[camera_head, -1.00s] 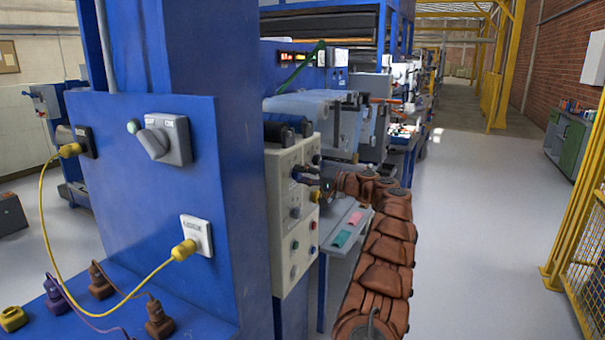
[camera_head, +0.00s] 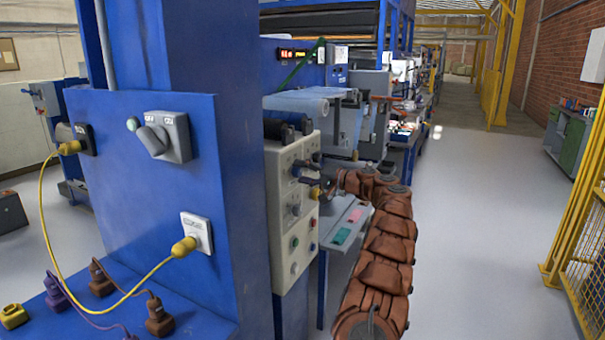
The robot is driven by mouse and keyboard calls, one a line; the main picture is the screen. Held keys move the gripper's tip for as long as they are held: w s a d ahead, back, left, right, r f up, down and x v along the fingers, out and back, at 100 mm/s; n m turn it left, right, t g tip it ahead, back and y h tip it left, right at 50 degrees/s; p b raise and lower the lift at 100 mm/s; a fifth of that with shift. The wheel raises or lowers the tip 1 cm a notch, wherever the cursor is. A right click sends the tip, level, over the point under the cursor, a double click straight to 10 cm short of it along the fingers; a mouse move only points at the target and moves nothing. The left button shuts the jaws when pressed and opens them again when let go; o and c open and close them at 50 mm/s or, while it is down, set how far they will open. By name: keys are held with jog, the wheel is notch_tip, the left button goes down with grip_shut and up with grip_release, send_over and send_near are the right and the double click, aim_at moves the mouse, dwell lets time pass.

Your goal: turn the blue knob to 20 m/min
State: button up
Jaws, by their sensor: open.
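The control panel (camera_head: 277,215) is a pale upright box in the middle of the view, seen at a steep angle. It carries several knobs and buttons. A dark bluish knob (camera_head: 298,169) sticks out from its upper part; I cannot clearly tell whether it is the blue knob of the task. Its pointer and scale are too small to read. My gripper (camera_head: 322,186) is open, small and dark, close to the panel's right side below that knob. The fingertips are hard to make out, and I cannot tell whether they touch anything.
A blue machine frame (camera_head: 240,200) fills the left, with a grey rotary switch (camera_head: 167,137) and a yellow cable (camera_head: 145,283). A lit red display (camera_head: 292,55) sits behind the panel. A grey shelf (camera_head: 347,226) lies beside my arm. The floor at right is clear.

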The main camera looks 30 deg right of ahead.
jog(key=v, duration=1.2)
dwell(0.4)
